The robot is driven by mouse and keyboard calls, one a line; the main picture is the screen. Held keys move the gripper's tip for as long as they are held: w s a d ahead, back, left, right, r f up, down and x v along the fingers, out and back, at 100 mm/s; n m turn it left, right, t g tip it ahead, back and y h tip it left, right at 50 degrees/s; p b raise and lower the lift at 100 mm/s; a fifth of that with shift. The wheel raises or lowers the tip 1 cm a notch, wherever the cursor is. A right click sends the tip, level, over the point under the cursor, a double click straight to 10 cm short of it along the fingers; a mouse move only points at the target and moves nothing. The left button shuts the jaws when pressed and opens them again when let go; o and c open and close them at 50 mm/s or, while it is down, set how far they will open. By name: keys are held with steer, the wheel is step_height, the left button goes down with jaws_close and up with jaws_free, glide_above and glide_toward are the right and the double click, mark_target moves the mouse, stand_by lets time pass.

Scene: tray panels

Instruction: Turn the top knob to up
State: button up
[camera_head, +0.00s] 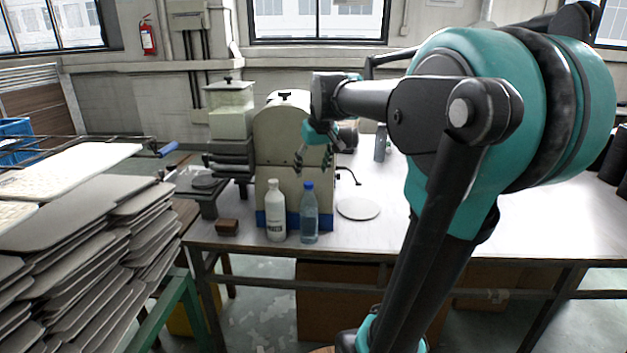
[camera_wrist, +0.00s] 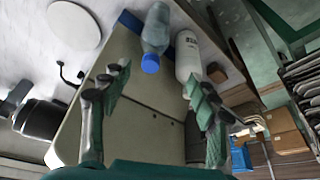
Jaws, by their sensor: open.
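A beige machine (camera_head: 272,150) with a rounded top stands on the table in the head view. A small black knob-like part (camera_head: 285,97) sits on its top; its setting is too small to read. No other knob shows clearly on the machine's front, which my gripper partly hides. My gripper (camera_head: 314,158) is in front of the machine's upper right part, fingers pointing down, open and empty. In the wrist view my gripper (camera_wrist: 159,85) spreads its fingers over the plain beige face of the machine (camera_wrist: 140,105). No knob shows between them.
A white bottle (camera_head: 275,212) and a clear blue-capped bottle (camera_head: 309,215) stand before the machine. A thin crank (camera_head: 349,174) sticks out at its right, above a round white disc (camera_head: 358,208). A hopper (camera_head: 230,108) stands left. Stacked grey panels (camera_head: 75,250) fill the left.

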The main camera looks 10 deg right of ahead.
steer(key=shift+s+f, duration=0.45)
steer(key=shift+f, duration=0.35)
steer(key=shift+s+f, duration=0.4)
steer(key=shift+f, duration=0.4)
